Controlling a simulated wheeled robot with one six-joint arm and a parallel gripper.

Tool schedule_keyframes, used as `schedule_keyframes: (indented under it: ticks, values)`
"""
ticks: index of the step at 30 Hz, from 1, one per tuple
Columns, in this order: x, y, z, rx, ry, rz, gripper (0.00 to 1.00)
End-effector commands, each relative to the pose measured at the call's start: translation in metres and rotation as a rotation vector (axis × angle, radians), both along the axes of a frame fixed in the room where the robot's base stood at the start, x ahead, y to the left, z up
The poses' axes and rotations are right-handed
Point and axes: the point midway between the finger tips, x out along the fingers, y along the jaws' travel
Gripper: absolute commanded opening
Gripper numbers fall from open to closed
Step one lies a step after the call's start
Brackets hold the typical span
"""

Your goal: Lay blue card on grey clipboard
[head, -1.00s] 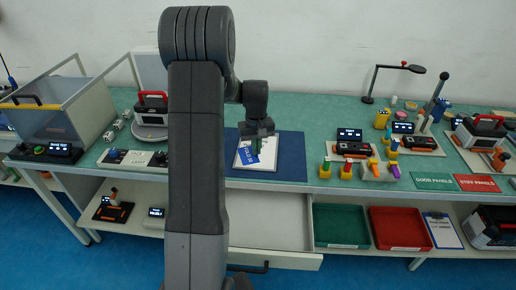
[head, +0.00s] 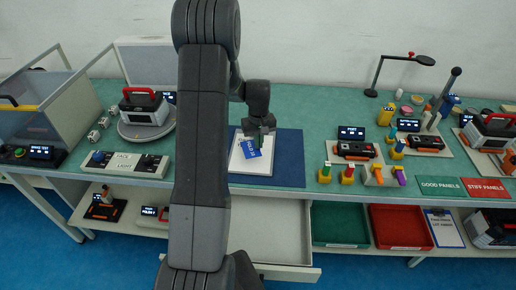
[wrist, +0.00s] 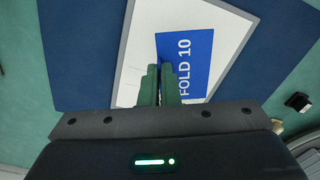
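The blue card (head: 250,148), printed FOLD 10, is over the white sheet of the grey-edged clipboard (head: 238,164), which lies on a dark blue mat. In the wrist view the card (wrist: 196,62) is face-on, with its left edge running into the narrow gap between my green fingers. My gripper (wrist: 159,84) looks shut on that edge; the fingers hide part of the card. The clipboard's border (wrist: 122,60) shows around the card. In the head view my gripper (head: 260,140) is at the card's right side. I cannot tell whether the card touches the clipboard.
The blue mat (head: 290,160) has free room right of the clipboard. A round stand with a red-handled device (head: 144,108) is left. Coloured pegs (head: 347,174) and a panel fixture (head: 356,150) stand right. An open drawer (head: 280,225) is below, beside green and red trays (head: 400,228).

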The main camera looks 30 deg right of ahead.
Motion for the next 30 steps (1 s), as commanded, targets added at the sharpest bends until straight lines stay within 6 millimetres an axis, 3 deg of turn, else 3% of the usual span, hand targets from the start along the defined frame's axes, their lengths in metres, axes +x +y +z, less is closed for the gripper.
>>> schedule_keyframes:
  ticks: [12, 23, 27, 30]
  values:
    - [0.0, 0.0, -0.04, 0.0, 0.001, 0.0, 0.0]
    - [0.0, 0.0, -0.046, 0.0, -0.001, 0.0, 0.0]
    - [0.0, 0.0, -0.044, 0.0, -0.001, 0.0, 0.24]
    - [0.0, 0.0, -0.044, 0.0, -0.001, 0.0, 0.24]
